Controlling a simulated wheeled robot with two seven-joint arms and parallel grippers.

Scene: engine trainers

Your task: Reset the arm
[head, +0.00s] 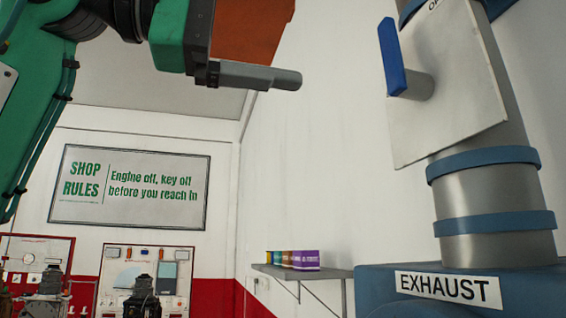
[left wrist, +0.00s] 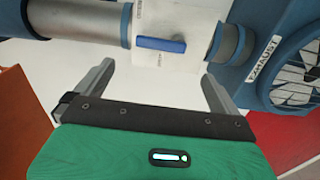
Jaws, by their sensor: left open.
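My left arm is green and comes in from the upper left of the head view. Its gripper (head: 285,80) is raised in the air, left of the exhaust duct. In the left wrist view the gripper (left wrist: 152,82) is open, its two grey fingers spread with nothing between them. Beyond the fingers is a blue handle (left wrist: 160,44) on a white plate, apart from them. In the head view the same blue handle (head: 392,57) stands near upright on the white plate (head: 455,90). My right gripper is in neither view.
The grey duct (head: 485,190) with blue bands rises from a blue housing labelled EXHAUST (head: 448,288). A wall shelf (head: 320,273) holds several coloured boxes (head: 300,260). A shop rules sign (head: 130,188) hangs on the back wall, above engine trainer panels (head: 145,280).

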